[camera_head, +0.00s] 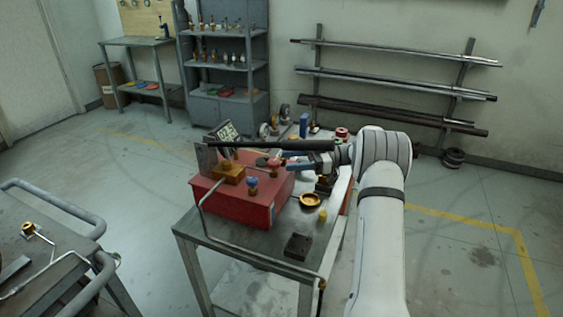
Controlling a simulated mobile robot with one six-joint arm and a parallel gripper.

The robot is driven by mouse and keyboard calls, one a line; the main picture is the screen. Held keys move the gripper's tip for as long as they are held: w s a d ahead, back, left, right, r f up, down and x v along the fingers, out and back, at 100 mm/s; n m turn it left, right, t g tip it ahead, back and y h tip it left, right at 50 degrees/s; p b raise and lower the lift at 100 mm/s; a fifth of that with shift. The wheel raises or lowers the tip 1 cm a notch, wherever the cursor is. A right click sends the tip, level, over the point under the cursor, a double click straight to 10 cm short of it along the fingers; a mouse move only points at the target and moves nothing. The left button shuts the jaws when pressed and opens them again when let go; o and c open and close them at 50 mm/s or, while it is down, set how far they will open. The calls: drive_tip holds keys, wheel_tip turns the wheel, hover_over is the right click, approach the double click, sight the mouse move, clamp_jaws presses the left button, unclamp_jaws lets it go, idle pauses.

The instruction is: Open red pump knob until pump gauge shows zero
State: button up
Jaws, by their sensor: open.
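A red pump box (237,209) stands on a metal table. A red knob (274,163) and a blue knob (252,184) sit on its top, beside a brass block (229,172). A tilted dark dial with pale markings (226,131) stands behind the box and is probably the gauge; its reading is too small to tell. My gripper (286,164) reaches in from the right, under a long black bar (265,145). It is open, with its fingertips close to the red knob; I cannot tell whether they touch it.
The table (258,252) also holds a yellow-orange ring (310,200), a small yellow piece (323,215) and a dark block (298,246). A bent metal pipe (240,248) runs along its front. Another table stands at lower left. Shelves and pipe racks line the back wall.

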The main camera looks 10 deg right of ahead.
drive_tip(key=d, duration=0.3)
drive_tip(key=shift+s+d, duration=0.1)
drive_tip(key=shift+d, duration=0.2)
